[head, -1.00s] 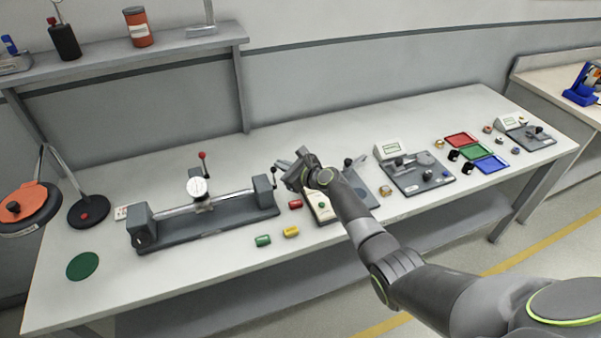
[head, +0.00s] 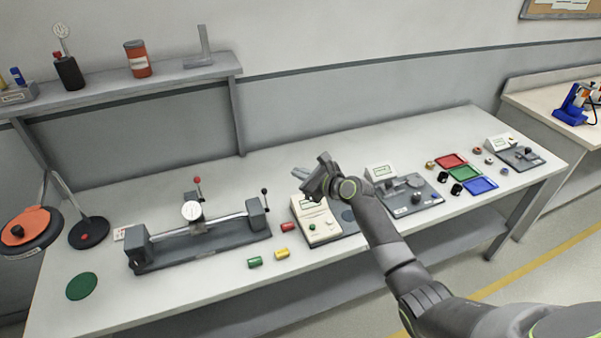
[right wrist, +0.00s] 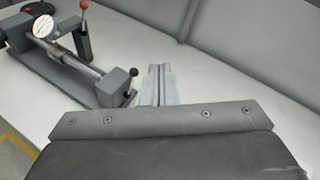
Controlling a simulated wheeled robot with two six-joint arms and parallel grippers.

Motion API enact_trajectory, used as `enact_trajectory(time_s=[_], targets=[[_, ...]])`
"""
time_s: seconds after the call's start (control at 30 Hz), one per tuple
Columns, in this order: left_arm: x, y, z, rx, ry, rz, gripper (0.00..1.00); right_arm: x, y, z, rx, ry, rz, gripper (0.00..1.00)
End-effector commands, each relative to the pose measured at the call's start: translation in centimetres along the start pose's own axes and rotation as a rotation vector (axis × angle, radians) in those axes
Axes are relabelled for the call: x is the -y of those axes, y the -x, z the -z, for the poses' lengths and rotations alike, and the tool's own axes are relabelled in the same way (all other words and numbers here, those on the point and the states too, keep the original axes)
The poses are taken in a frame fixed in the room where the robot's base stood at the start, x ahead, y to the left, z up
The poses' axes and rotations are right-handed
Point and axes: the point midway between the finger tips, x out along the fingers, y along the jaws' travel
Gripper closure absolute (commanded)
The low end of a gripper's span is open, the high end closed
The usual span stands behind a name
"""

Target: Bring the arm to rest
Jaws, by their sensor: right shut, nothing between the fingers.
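My right arm reaches in from the lower right of the head view. Its gripper (head: 302,180) is above the bench, over the back of the cream instrument box (head: 317,226), and partly hides it. The gripper is shut and empty. In the right wrist view the shut fingers (right wrist: 155,75) point towards the bench surface, to the right of the dial-gauge bench fixture (right wrist: 75,62). My left gripper does not show.
The dial-gauge fixture (head: 200,236) stands left of the gripper. Red, yellow (head: 281,254) and green cylinders lie before it. Right are a grey device (head: 408,198) and red, green and blue trays (head: 481,185). A shelf (head: 120,82) overhangs the back left.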

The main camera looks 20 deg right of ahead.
Motion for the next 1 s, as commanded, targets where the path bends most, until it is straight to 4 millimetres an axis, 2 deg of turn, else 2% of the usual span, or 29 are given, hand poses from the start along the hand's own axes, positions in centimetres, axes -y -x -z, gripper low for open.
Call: enact_trajectory(time_s=[0.13,0.43,0.57,0.67,0.77,1.0], targets=[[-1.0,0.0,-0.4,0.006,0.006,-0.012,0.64,0.0,0.0,0.0,0.0,0.0,0.0,1.0],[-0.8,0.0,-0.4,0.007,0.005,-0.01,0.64,-0.1,0.0,0.0,-0.001,0.004,-0.001,1.0],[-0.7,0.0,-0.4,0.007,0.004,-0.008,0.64,-1.2,0.9,1.2,-0.027,0.093,-0.02,1.0],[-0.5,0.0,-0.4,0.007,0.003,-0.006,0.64,-3.5,2.7,3.4,-0.076,0.274,-0.062,1.0],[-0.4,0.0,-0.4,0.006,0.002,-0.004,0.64,-6.4,5.5,6.2,-0.141,0.526,-0.131,1.0],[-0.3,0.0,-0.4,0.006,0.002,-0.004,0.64,-12.3,14.1,12.2,-0.289,1.14,-0.349,1.0]])
